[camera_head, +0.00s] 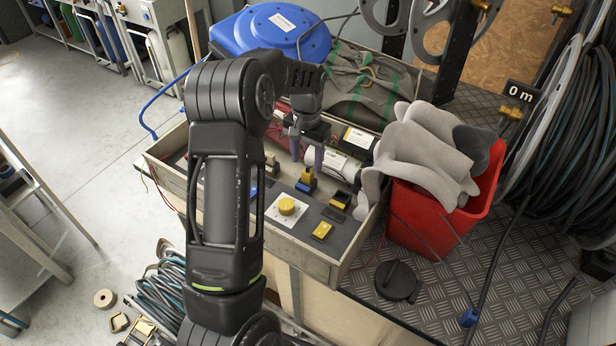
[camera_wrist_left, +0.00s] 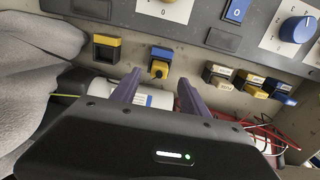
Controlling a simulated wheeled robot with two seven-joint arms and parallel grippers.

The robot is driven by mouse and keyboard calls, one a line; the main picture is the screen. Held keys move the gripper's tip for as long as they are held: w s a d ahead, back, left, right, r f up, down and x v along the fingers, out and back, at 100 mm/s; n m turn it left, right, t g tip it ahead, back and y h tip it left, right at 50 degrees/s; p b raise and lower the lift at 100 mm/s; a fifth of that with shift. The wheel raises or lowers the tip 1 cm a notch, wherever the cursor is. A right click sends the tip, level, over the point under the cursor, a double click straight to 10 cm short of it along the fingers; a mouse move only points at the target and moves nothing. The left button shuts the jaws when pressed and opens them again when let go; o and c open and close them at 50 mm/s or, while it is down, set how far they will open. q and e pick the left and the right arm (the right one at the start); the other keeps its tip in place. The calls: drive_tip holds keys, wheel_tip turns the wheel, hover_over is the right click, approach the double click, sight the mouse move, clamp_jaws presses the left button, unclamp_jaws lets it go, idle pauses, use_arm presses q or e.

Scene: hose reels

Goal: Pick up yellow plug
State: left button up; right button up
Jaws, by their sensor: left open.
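The yellow plug (camera_head: 307,174) sits at a blue socket on the inner side of the control panel in the open box. In the left wrist view the yellow plug (camera_wrist_left: 160,68) shows below the blue socket, between my fingertips in the picture. My left gripper (camera_head: 307,158) is open, its purple fingers pointing down near the plug. In the left wrist view the left gripper (camera_wrist_left: 160,80) has its fingers apart with nothing held; I cannot tell whether they touch the plug. My right gripper is not in view.
A yellow-black socket (camera_wrist_left: 106,47) and other coloured sockets (camera_wrist_left: 220,75) flank the plug. A white cylinder (camera_head: 330,164) lies behind it in the box (camera_head: 318,267). Grey gloves (camera_head: 425,150) over a red bin (camera_head: 425,215) stand close on the right. A blue reel (camera_head: 270,30) is behind.

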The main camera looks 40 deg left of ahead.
sight(308, 171)
use_arm(q)
drive_tip(key=shift+f, duration=0.2)
wheel_tip(308, 171, down, 5)
drive_tip(key=shift+f+p, duration=0.1)
drive_tip(key=shift+p, duration=0.55)
drive_tip(key=shift+c, duration=0.3)
clamp_jaws()
idle(0.4)
